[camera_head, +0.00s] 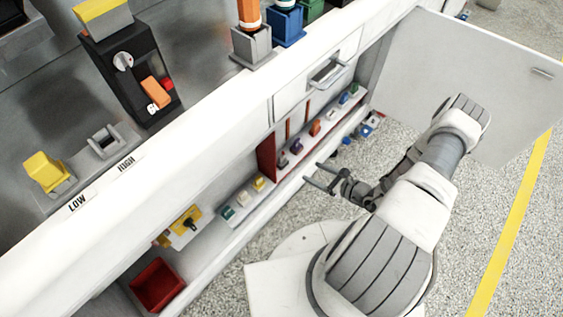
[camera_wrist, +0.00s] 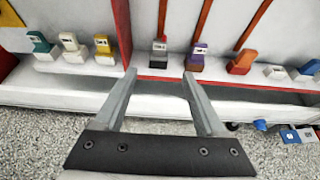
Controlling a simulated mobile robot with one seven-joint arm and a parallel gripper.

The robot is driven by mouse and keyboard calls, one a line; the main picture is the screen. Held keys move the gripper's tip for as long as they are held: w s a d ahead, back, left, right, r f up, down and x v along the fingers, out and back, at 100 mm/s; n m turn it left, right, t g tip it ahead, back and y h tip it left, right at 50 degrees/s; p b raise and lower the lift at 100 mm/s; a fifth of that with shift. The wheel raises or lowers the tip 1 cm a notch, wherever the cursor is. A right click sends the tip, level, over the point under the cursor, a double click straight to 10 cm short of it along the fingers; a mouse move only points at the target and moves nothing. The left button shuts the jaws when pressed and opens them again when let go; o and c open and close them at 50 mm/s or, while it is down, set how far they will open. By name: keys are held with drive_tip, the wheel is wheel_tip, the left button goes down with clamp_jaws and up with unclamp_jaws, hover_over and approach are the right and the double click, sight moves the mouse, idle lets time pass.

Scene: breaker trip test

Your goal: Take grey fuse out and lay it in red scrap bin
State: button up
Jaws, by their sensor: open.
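The grey fuse (camera_wrist: 159,49) stands upright in the row on the lower shelf, just right of a divider, with a dark lower part. It is small in the head view (camera_head: 283,158). My gripper (camera_wrist: 159,74) is open and empty, its fingers pointing at the shelf. The grey fuse shows between and beyond the fingertips, apart from them. In the head view my gripper (camera_head: 314,174) is in front of the shelf opening. The red scrap bin (camera_head: 157,286) is at the lower left inside the cabinet and looks empty.
A purple fuse (camera_wrist: 198,56) stands close right of the grey one, then an orange fuse (camera_wrist: 242,61). Left of the divider (camera_wrist: 123,35) are yellow (camera_wrist: 104,48) and teal (camera_wrist: 41,45) fuses. An open cabinet door (camera_head: 470,75) stands at the right.

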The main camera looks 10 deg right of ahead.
drive_tip(key=b, duration=0.2)
approach(283, 158)
drive_tip(key=x, duration=0.3)
drive_tip(key=shift+b+x, duration=1.55)
drive_tip(key=shift+x, duration=1.6)
clamp_jaws()
